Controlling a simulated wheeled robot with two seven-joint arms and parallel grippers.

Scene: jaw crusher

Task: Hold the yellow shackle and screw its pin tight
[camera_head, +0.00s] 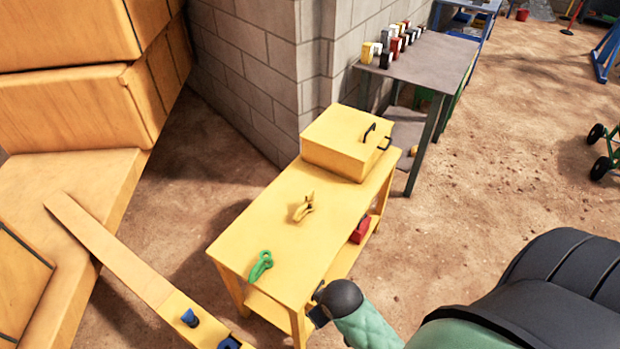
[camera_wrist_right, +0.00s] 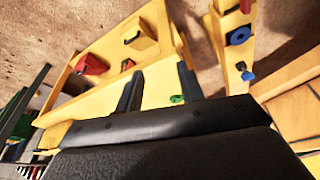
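The yellow shackle (camera_head: 303,208) lies on the top of a yellow table (camera_head: 236,236), near its middle. It is small in the head view, and I cannot make out how its pin sits. My right gripper (camera_head: 317,304) is beside the table's front right edge, clear of the shackle. In the right wrist view my right gripper (camera_wrist_right: 158,90) has its two dark fingers apart, with nothing held between them. My left gripper is not in view.
A green shackle (camera_head: 261,266) lies near the table's front edge. A yellow box (camera_head: 345,142) with dark handles stands at its far end. A red object (camera_head: 360,230) is on the lower shelf. A yellow beam (camera_head: 120,262) with blue parts runs left of the table.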

